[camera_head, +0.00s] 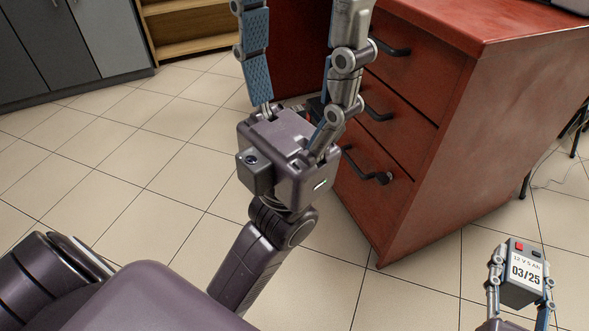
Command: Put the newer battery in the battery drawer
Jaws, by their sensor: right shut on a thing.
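A dark grey battery (523,274) is at the lower right, with a white label reading 12 V 5 Ah and 03/25 and a red terminal on top. My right gripper (522,290) is shut on it, one finger on each side. My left gripper (300,40) is at the centre, fingers spread apart and pointing up in the picture, beside the front of a red drawer cabinet (480,140). Its fingertips run out of the top edge. No other battery can be made out. Which drawer is the battery drawer cannot be told.
The cabinet has three drawers with black handles, the lowest handle (366,170) close to my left gripper. A small dark area behind that gripper is mostly hidden. A wooden shelf (190,20) and grey cupboards (55,45) stand at the back left.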

